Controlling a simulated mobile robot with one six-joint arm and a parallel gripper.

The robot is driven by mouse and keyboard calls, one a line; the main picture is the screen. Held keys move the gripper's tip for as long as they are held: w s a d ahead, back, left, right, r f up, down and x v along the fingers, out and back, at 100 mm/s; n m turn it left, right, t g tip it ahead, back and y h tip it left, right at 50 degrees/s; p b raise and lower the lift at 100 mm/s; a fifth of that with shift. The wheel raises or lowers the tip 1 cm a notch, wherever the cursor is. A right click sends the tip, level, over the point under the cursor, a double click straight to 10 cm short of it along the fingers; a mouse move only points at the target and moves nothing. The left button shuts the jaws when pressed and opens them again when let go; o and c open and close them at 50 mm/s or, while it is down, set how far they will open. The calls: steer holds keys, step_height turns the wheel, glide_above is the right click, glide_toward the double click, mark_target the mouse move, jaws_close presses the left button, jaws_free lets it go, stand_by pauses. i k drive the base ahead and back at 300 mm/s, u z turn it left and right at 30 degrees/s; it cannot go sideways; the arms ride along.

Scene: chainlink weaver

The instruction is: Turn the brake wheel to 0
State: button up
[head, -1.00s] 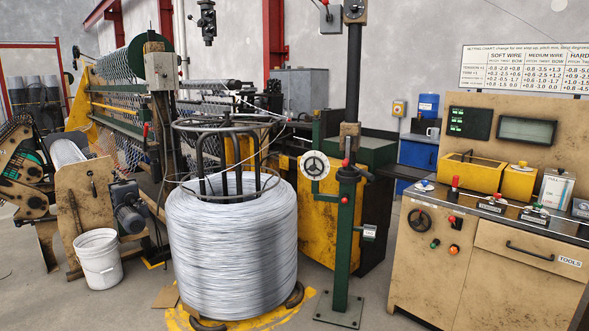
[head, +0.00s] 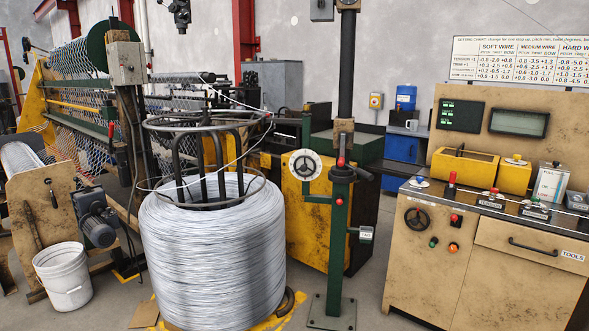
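A small black handwheel on a round white dial (head: 304,167) is mounted on a green post (head: 338,255), to the right of the large wire coil (head: 213,255). The dial's marks are too small to read, so I cannot tell its setting. A second, dark handwheel (head: 418,218) sits on the front of the beige cabinet (head: 505,290), above a green and an orange button. No label naming either wheel as the brake is legible. My gripper is not in view.
The coil stands close in front, left of the post. A white bucket (head: 63,277) and a motor (head: 97,222) are at the left. A setting chart (head: 520,62) hangs above the cabinet. Some grey floor (head: 365,300) shows between post and cabinet.

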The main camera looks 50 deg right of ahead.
mark_target(304, 167)
steer(key=z, duration=0.15)
steer(key=i, duration=1.45)
steer(key=z, duration=0.4)
